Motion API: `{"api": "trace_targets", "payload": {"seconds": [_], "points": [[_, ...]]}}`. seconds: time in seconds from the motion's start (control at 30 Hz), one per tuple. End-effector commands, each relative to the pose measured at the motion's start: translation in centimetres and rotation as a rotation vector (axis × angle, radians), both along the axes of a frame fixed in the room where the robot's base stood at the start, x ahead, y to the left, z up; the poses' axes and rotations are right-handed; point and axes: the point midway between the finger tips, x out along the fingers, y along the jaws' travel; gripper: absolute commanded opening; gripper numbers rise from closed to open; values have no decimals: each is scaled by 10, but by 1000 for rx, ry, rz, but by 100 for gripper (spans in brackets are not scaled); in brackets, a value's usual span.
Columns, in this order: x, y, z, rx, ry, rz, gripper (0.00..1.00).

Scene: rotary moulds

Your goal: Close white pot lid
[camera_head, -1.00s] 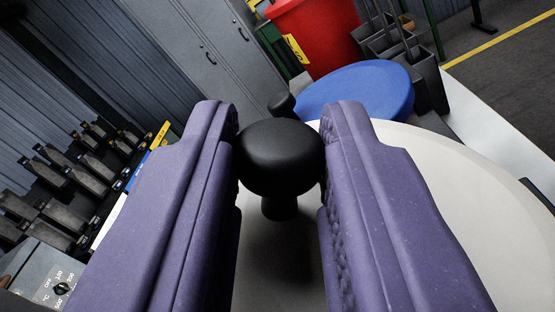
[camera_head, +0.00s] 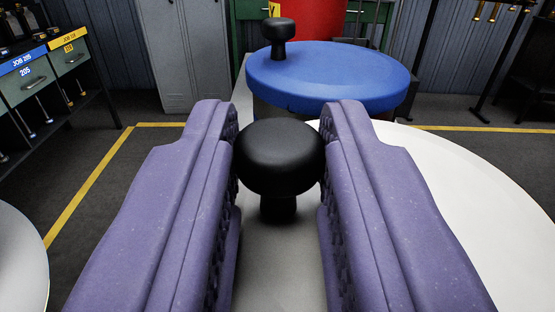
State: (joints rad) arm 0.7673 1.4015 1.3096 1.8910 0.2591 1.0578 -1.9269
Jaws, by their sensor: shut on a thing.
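My gripper (camera_head: 280,165) has two purple padded fingers, one on each side of a black mushroom-shaped knob (camera_head: 280,155), and is shut on it. The knob stands on a short black stem. Below and to the right spreads a large round white lid (camera_head: 440,190). The left part of the surface under the knob looks grey and shaded. My fingers hide much of the white lid, and the pot body under it is not visible.
A blue round lid (camera_head: 340,75) with its own black knob (camera_head: 278,38) stands beyond. A red container (camera_head: 317,18) is behind it. A drawer cabinet (camera_head: 45,75) stands at left, above a pale round edge (camera_head: 18,260). Yellow lines (camera_head: 85,185) mark the open dark floor.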

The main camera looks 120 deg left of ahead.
Motion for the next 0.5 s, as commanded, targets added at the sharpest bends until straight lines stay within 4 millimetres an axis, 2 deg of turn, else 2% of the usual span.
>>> {"api": "trace_targets", "payload": {"seconds": [0.4, 0.43, 0.5], "points": [[-1, -1, -3, 0, -5, 1, 0], [-1, -1, -3, 0, -5, 1, 31], [-1, 0, -3, 0, -5, 1, 47]]}}
